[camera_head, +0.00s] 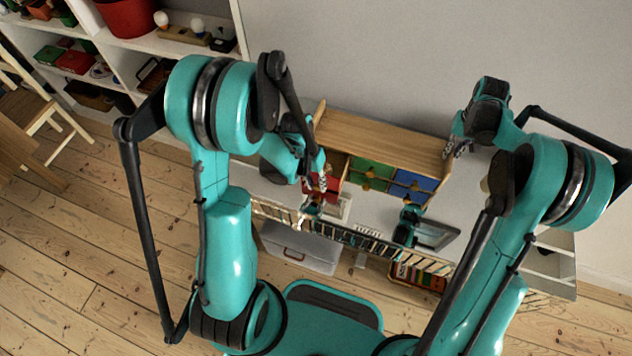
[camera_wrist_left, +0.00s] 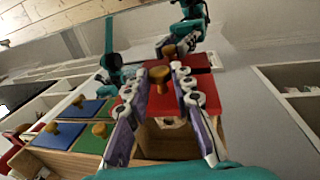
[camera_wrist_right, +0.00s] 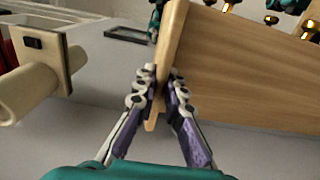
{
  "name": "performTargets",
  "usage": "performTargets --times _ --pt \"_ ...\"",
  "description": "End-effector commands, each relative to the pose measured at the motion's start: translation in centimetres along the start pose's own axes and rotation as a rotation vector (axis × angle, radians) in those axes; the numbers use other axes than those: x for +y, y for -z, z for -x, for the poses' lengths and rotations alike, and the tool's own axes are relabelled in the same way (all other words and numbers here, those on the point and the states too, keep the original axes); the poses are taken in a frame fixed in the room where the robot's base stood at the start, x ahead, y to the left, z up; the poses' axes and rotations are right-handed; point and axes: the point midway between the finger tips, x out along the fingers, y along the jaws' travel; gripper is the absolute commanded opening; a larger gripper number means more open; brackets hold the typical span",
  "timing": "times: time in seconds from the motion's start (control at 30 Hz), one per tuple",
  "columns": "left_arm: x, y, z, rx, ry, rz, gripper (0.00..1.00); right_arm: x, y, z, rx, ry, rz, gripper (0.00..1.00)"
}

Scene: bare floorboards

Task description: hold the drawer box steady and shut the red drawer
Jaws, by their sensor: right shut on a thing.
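The wooden drawer box (camera_head: 385,140) stands on the grey table against the wall, with red, green and blue fronts. The red drawer (camera_wrist_left: 203,92) is at its left end in the head view and stands out past the green and blue fronts; its wooden inside shows in the left wrist view. My left gripper (camera_wrist_left: 160,75) is open over the red front, its fingers apart on either side of a wooden knob. My right gripper (camera_head: 460,148) is shut on the end panel of the box, which shows between its fingers in the right wrist view (camera_wrist_right: 172,45).
A slatted rail (camera_head: 365,240) runs along the table's front. A white storage bin (camera_head: 300,250) and a crate (camera_head: 418,276) are below. A beige cylindrical object (camera_wrist_right: 35,85) lies left of my right gripper in its wrist view.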

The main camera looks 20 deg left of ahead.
Motion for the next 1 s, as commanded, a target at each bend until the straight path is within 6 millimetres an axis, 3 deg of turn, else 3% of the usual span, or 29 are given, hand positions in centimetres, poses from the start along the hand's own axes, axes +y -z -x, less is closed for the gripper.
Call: performTargets --times 0.17,0.53,0.67,0.93,0.97,1.0 --pt "0.0 0.9 0.0 0.000 0.000 0.000 0.00 0.0 0.0 0.0 0.000 0.001 0.000 0.00" --pt "0.0 9.3 0.0 0.001 0.000 -0.001 0.00 0.0 0.0 0.0 0.000 0.001 0.001 0.00" --pt "0.0 10.3 0.0 0.002 0.000 0.000 0.00 0.0 0.0 0.0 0.000 0.001 0.001 0.00" --pt "0.0 10.4 0.0 0.003 -0.001 0.000 0.00 -0.1 0.0 0.0 -0.001 0.001 0.002 0.00" --pt "0.0 10.4 0.0 0.003 -0.001 0.000 0.25 -0.1 -0.1 0.0 -0.001 0.001 0.002 0.00" --pt "0.0 10.4 0.0 0.003 -0.001 0.000 0.36 -0.1 -0.1 0.0 -0.002 0.001 0.002 0.00"
